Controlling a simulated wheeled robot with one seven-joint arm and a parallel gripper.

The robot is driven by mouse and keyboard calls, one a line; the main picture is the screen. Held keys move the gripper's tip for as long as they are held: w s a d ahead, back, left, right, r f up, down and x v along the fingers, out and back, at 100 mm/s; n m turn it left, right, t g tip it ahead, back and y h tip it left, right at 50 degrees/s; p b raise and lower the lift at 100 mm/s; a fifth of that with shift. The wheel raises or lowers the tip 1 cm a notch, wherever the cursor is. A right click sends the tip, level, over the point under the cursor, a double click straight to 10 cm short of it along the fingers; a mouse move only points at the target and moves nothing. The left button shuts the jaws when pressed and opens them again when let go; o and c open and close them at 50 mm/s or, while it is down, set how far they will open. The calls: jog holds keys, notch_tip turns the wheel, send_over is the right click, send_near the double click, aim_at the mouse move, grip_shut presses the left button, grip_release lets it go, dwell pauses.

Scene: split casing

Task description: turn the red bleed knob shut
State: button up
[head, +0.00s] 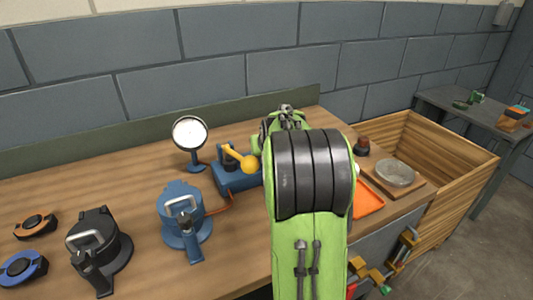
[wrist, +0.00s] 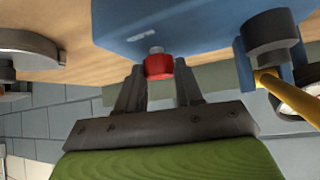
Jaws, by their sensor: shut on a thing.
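The red bleed knob (wrist: 159,68) sits on a short pale stem on the blue pump body (wrist: 165,25) in the wrist view. My gripper (wrist: 159,75) has one finger on each side of the knob and is shut on it. In the head view the blue pump body (head: 232,182) stands on the bench just left of my green arm. The red knob is hidden there behind my arm, and my fingertips do not show clearly.
A yellow lever (head: 240,159) rises from the pump, close to my arm. A dial gauge (head: 190,133), a blue casing (head: 184,215) and a black casing (head: 98,245) stand to the left. An orange tray (head: 368,201) and a wooden crate (head: 455,150) lie to the right.

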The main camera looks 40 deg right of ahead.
jog(key=shift+w+a+m+g+h, duration=0.1)
jog(key=shift+m+g+h, duration=0.4)
jog(key=shift+m, duration=0.35)
jog(key=shift+a+m+g+h, duration=0.1)
jog(key=shift+m+g+h, duration=0.35)
jog(key=shift+m, duration=0.4)
jog(key=o, duration=1)
jog(key=shift+o, duration=0.2)
jog(key=shift+d, duration=0.1)
